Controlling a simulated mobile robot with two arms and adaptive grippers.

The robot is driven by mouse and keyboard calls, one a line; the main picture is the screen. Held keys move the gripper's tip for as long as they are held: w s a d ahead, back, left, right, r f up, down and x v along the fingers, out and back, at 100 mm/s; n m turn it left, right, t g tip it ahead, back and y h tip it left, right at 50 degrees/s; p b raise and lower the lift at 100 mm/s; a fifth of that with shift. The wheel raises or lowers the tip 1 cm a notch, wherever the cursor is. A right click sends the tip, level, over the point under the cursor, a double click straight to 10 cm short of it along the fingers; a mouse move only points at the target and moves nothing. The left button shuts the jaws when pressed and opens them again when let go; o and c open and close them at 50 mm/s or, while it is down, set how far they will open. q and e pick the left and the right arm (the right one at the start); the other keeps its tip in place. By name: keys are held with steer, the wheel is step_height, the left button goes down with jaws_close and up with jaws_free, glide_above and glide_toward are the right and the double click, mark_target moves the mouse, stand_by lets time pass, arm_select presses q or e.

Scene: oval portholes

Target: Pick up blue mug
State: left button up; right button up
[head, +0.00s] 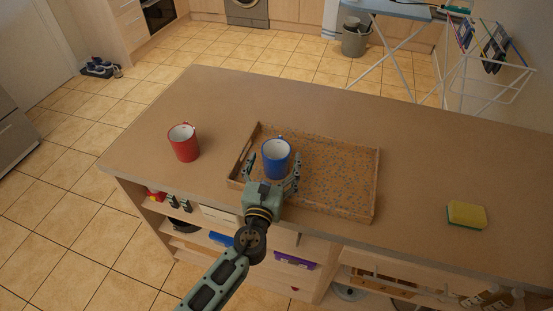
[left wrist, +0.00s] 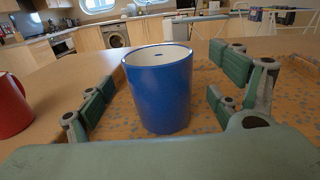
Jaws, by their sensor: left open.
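The blue mug (head: 276,160) stands upright in the left part of a speckled brown tray (head: 345,190) on the counter. It has a white inside. In the left wrist view the blue mug (left wrist: 160,92) is straight ahead, between the two spread fingers. My left gripper (head: 273,172) is open, with one finger on each side of the mug. Gaps show between the fingers and the mug in the left wrist view (left wrist: 162,100). My right gripper is in neither view.
A red mug (head: 184,143) stands on the counter left of the tray and shows at the left edge of the wrist view (left wrist: 12,105). A yellow and green sponge (head: 467,215) lies at the right. The tray has raised walls. The counter behind it is clear.

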mark_target(279, 146)
arm_select(q)
steer(key=x, duration=0.3)
steer(key=shift+w, duration=0.15)
steer(key=c, duration=1.5)
